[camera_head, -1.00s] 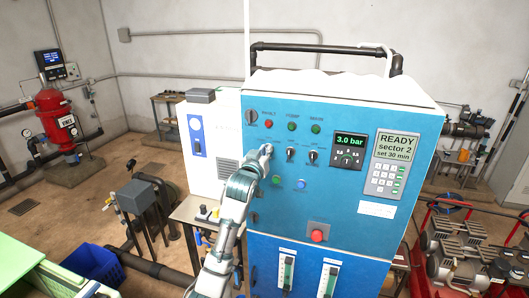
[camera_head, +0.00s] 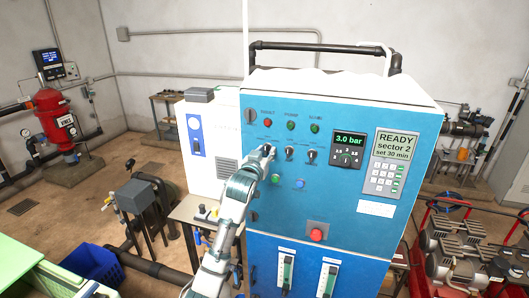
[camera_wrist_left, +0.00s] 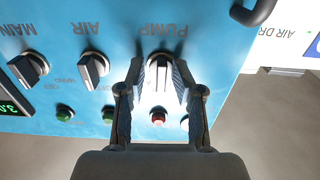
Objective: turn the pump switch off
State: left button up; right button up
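The pump switch (camera_wrist_left: 159,76) is a pale-handled rotary knob, under an upside-down PUMP label in the left wrist view. My left gripper (camera_wrist_left: 155,68) points at the panel with one finger on each side of this knob. The fingers are apart; whether they touch the knob is unclear. In the head view, my left gripper (camera_head: 268,150) is at the upper left of the blue control cabinet (camera_head: 345,215) and largely hides the knob. My right gripper is not in view.
Two similar knobs, the AIR switch (camera_wrist_left: 92,66) and the MAIN switch (camera_wrist_left: 29,67), sit beside it. A red lamp (camera_head: 268,123) is above the pump switch. A red stop button (camera_head: 316,235) is lower on the panel. The display (camera_head: 349,140) reads 3.0 bar.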

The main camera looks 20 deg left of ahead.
pick_arm(q)
jog(key=shift+a+r, duration=0.15)
dwell(0.3)
jog(key=shift+s, duration=0.3)
jog(key=s, duration=1.1)
jog(key=shift+a, duration=0.2)
